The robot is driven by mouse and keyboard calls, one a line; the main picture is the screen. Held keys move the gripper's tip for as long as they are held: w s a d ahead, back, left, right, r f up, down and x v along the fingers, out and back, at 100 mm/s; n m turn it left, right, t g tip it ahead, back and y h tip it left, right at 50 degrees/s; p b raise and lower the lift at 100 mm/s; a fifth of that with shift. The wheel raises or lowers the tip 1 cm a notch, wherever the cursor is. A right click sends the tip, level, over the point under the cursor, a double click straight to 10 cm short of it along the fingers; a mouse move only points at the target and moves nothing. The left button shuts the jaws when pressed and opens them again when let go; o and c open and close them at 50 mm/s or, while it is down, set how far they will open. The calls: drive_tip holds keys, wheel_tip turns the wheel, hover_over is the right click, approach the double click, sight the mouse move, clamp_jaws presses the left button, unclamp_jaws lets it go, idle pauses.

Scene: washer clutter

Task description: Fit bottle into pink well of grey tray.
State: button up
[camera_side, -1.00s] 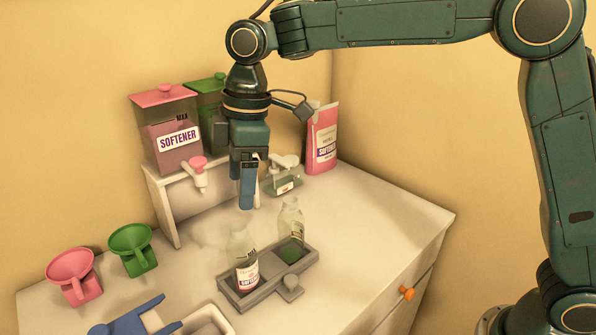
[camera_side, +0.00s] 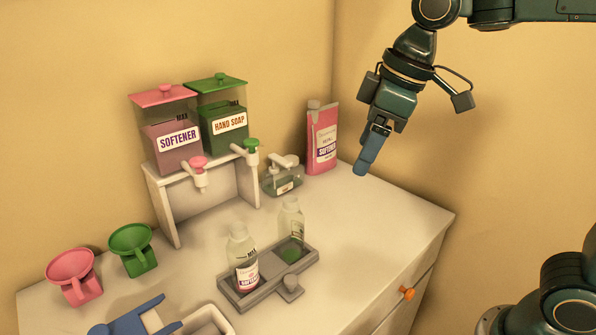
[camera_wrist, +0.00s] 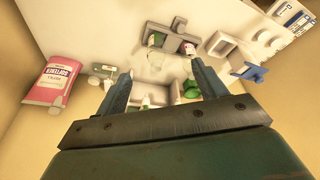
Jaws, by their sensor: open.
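The grey tray (camera_side: 262,293) lies on the cabinet top in the side view, with a round knob on its front. A clear bottle (camera_side: 241,252) with a pink-and-white label stands upright in its left well; that well's floor is hidden. A second clear bottle (camera_side: 291,220) stands upright at the right well, where green shows; I cannot tell whether it is in the well or behind it. My gripper (camera_side: 365,170) is open and empty, high to the right of the tray and apart from both bottles. Its spread fingers show in the wrist view (camera_wrist: 162,82).
Softener (camera_side: 176,145) and hand soap (camera_side: 226,127) dispensers stand on a white rack at the back. A pump bottle (camera_side: 283,177) and pink pouch (camera_side: 322,140) stand to its right. Pink (camera_side: 73,276) and green (camera_side: 133,250) funnels sit left. The cabinet top right of the tray is clear.

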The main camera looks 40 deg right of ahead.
drive_tip(key=s+d+f+m+t, duration=0.1)
drive_tip(key=s+d+f+m, duration=0.1)
drive_tip(key=s, duration=0.5)
drive_tip(key=s+d+f+m+t+h, duration=0.1)
drive_tip(key=s+d+f+m, duration=0.2)
drive_tip(key=s+d, duration=0.3)
drive_tip(key=shift+s+d+f+m, duration=0.25)
drive_tip(key=shift+s+m, duration=0.2)
drive_tip(key=shift+m, duration=0.25)
